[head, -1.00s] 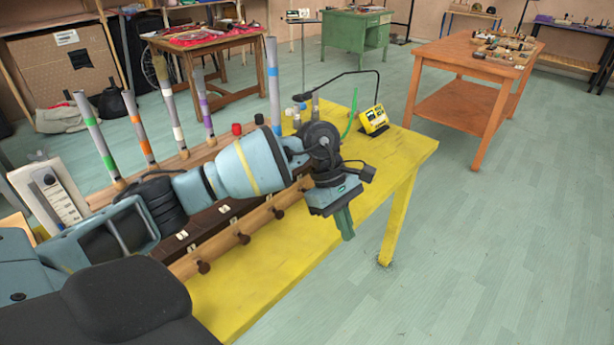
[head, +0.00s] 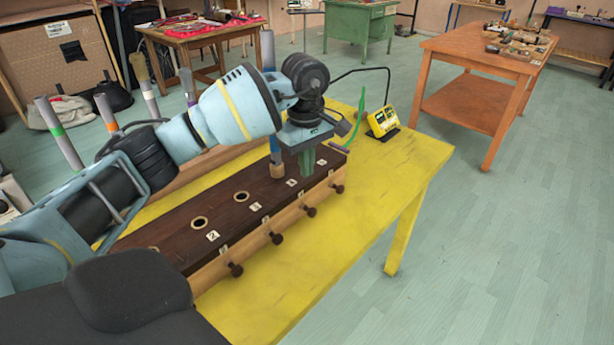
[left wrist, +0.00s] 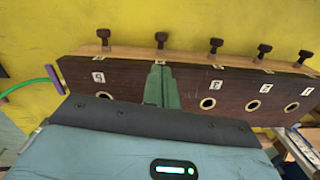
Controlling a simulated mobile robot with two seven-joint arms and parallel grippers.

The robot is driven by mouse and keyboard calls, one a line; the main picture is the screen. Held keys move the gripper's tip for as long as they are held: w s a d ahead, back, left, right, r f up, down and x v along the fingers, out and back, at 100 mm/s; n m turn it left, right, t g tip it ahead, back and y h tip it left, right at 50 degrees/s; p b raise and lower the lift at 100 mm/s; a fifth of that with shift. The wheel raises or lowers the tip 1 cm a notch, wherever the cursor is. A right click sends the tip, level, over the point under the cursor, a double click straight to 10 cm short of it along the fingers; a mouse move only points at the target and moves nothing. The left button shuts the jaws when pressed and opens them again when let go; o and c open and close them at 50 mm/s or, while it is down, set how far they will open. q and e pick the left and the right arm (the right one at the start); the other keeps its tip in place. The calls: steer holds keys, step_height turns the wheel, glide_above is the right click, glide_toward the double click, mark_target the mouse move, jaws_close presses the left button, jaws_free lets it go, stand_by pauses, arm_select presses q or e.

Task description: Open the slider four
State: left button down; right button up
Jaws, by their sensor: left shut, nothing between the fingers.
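The dark wooden slider box (head: 226,206) lies along the yellow table, with several numbered tags and dark knobs along its front side. Slider four's knob (head: 309,211) sticks out from the front, in line with the tag marked 4 (head: 292,183). In the left wrist view the knob of slider four (left wrist: 161,38) stands just beyond my fingertips. My left gripper (head: 306,174) is shut and empty, pointing down over the box's front part beside tag 4. In the left wrist view the green fingers (left wrist: 159,68) hide that tag. Whether they touch the box is unclear. My right gripper is out of view.
Upright tubes with coloured bands stand behind the box, one (head: 275,150) close to my gripper. A yellow device (head: 382,121) and a green curved strip (head: 358,125) are at the table's far end. The yellow table (head: 330,255) is bare in front of the knobs.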

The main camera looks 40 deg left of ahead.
mark_target(307, 196)
arm_select(q)
step_height(307, 196, down, 9)
steer(key=shift+d+f, duration=0.1)
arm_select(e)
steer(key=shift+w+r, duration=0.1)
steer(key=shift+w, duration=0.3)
arm_select(q)
steer(key=shift+d+p, duration=0.3)
steer(key=shift+d, duration=0.9)
steer(key=shift+s+d, duration=0.1)
steer(key=shift+d, duration=0.2)
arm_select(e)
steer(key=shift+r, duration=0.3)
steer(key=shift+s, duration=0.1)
